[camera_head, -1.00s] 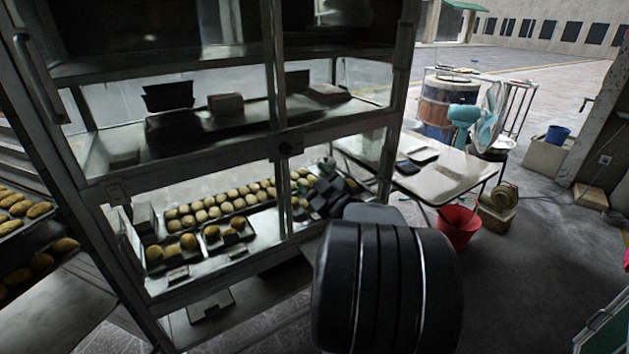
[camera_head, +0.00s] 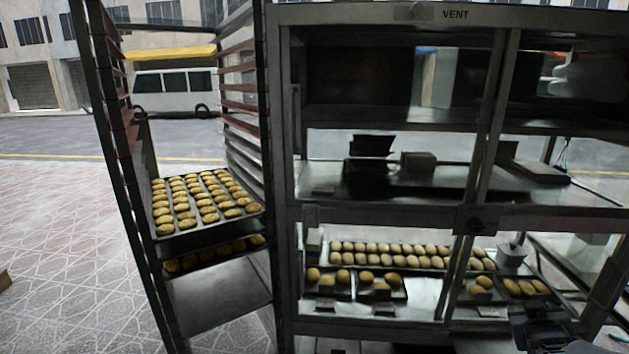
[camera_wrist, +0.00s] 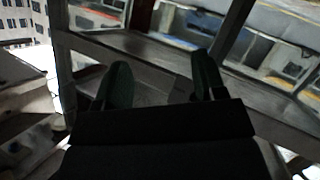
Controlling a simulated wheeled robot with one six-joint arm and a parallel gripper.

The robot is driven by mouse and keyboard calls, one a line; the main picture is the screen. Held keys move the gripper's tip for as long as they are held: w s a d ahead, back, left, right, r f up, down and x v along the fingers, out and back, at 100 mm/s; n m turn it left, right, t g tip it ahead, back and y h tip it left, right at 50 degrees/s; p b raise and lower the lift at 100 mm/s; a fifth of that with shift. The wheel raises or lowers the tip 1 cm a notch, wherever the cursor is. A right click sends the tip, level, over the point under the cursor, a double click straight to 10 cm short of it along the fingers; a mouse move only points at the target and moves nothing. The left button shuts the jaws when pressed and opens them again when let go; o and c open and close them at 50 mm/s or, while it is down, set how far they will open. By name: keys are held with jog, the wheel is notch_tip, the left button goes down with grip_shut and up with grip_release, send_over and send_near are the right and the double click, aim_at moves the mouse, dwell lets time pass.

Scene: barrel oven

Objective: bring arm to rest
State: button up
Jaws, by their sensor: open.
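My gripper (camera_wrist: 162,80) shows in the wrist view as two dark green fingers spread wide apart, with nothing between them. The fingers point toward grey metal bars of a frame; I cannot tell whether they touch anything. In the head view I cannot clearly make out the gripper; only a dark piece, likely part of my arm, shows at the bottom right edge.
A glass-fronted metal cabinet (camera_head: 385,212) marked VENT fills the right of the head view, with trays of buns (camera_head: 400,257) on its lower shelf. A rack (camera_head: 110,90) with a tray of buns (camera_head: 205,205) stands left.

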jog(key=s+a+r+g+y+p, duration=0.2)
jog(key=a+r+p, duration=0.1)
jog(key=a, duration=0.7)
jog(key=s+a+r+n+g+y+p, duration=0.1)
jog(key=s+a+r+g+y+p, duration=0.2)
jog(key=a, duration=0.7)
jog(key=s+a+r+g+y+p, duration=0.2)
jog(key=a+p, duration=0.4)
jog(key=a, duration=0.5)
jog(key=shift+s+r+g+y, duration=0.4)
jog(key=shift+r+y, duration=0.1)
jog(key=shift+r, duration=0.3)
